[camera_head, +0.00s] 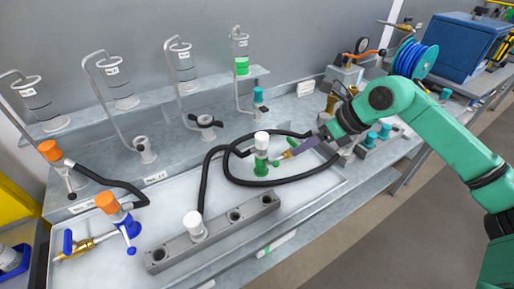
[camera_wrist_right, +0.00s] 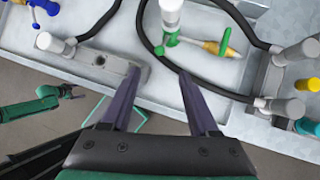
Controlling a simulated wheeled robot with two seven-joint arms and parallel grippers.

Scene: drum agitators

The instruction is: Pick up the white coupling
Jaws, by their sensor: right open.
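One white coupling (camera_head: 262,140) stands upright on a green valve (camera_head: 261,164), with a black hose at it; in the right wrist view this coupling (camera_wrist_right: 171,12) is at the top centre. A second white coupling (camera_head: 194,223) sits on the grey holed block (camera_head: 225,230), also with the hose; it also shows in the wrist view (camera_wrist_right: 52,42). My right gripper (camera_head: 298,150) is open and empty, right of the green valve. In the wrist view its two purple fingers (camera_wrist_right: 159,78) point toward the valve, apart from it.
The black hose (camera_head: 203,175) loops around the green valve. Orange-capped couplings (camera_head: 107,202) and a blue valve (camera_head: 128,227) stand at left. Glass cylinders (camera_head: 241,50) line the back shelf. Fittings with teal caps (camera_head: 372,137) stand at right. The tray's (camera_head: 310,198) front right is clear.

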